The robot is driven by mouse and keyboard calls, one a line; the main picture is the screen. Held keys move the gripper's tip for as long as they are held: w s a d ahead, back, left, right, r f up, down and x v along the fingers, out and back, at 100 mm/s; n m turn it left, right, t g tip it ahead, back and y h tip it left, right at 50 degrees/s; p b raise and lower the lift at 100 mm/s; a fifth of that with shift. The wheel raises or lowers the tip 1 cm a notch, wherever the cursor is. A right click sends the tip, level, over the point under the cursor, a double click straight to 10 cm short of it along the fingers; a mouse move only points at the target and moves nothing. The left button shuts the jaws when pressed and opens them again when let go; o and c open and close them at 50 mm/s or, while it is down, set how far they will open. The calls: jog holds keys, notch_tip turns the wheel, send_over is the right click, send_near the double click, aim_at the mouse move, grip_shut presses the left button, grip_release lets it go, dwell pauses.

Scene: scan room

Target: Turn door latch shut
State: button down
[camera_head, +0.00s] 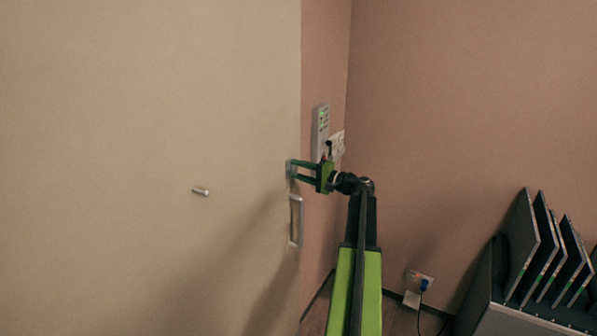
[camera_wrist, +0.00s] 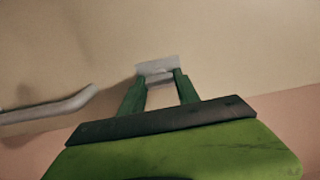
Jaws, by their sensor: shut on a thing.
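The beige door (camera_head: 140,120) fills the left of the head view. The small grey door latch (camera_head: 290,169) sits at the door's right edge, above the handle. My gripper (camera_head: 292,170) reaches it from the right, its two green fingers one above the other. In the wrist view the latch (camera_wrist: 156,67) shows as a pale metal plate with a knob, and my fingertips (camera_wrist: 158,76) are on either side of the knob, shut on it. Part of the latch is hidden behind the fingertips.
A metal door handle (camera_head: 296,221) is just below the latch; it also shows in the wrist view (camera_wrist: 50,108). A small peg (camera_head: 200,191) sticks out of the door. A wall panel (camera_head: 321,130) is above my gripper. A rack of dark panels (camera_head: 535,255) stands at lower right.

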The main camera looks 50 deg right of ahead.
dwell(0.5)
jog(key=c, duration=0.9)
grip_release()
jog(key=v, duration=1.7)
jog(key=shift+s, duration=0.25)
jog(key=shift+f, duration=0.1)
